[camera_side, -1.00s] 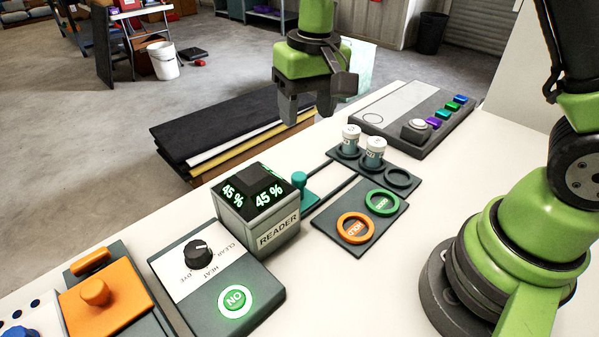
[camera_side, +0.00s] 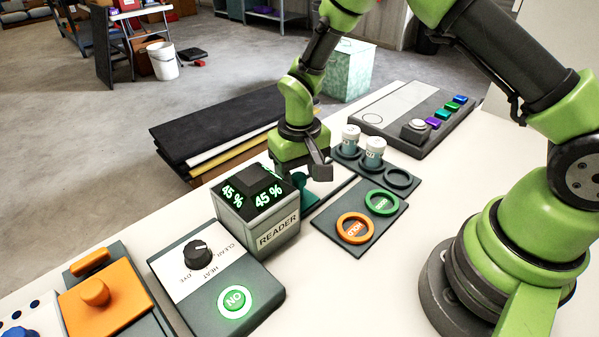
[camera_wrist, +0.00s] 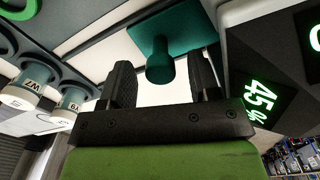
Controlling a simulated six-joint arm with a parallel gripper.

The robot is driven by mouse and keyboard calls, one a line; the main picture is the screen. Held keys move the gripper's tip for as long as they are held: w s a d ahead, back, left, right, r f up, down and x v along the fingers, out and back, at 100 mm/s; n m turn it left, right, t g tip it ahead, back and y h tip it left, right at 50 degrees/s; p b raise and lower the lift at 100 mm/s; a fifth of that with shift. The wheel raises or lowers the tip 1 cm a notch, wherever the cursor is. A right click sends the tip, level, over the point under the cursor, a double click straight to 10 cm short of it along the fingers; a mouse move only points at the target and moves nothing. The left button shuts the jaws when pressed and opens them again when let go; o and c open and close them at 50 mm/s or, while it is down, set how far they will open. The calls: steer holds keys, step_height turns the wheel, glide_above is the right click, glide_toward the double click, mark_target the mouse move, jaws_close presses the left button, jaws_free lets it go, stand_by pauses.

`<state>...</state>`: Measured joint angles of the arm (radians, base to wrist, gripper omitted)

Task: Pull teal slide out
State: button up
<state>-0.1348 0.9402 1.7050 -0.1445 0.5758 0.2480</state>
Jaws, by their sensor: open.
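The teal slide (camera_wrist: 160,58) has a flat plate and a round knob, and shows at the top middle of the wrist view. In the side view only a bit of the slide (camera_side: 309,199) shows beside the reader, the rest hidden by my gripper. My gripper (camera_wrist: 163,85) is open, with one finger on each side of the knob. I cannot tell whether the fingers touch it. The reader (camera_side: 262,210) is a grey box with "45 %" in green on its dark top. It stands right beside my gripper.
Two capped vials (camera_side: 350,138) stand in a dark rack behind and right of my gripper. The green ring (camera_side: 382,202) and the orange HOLD ring (camera_side: 355,228) lie on a dark plate in front. A control panel (camera_side: 228,268) with a knob and a lit button sits front left.

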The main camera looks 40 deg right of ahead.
steer(key=shift+c, duration=0.2)
jaws_close()
steer(key=d, duration=1)
steer(key=shift+d, duration=0.35)
steer(key=shift+o, duration=0.2)
jaws_free()
steer(key=shift+a, duration=0.1)
step_height(320, 180, up, 10)
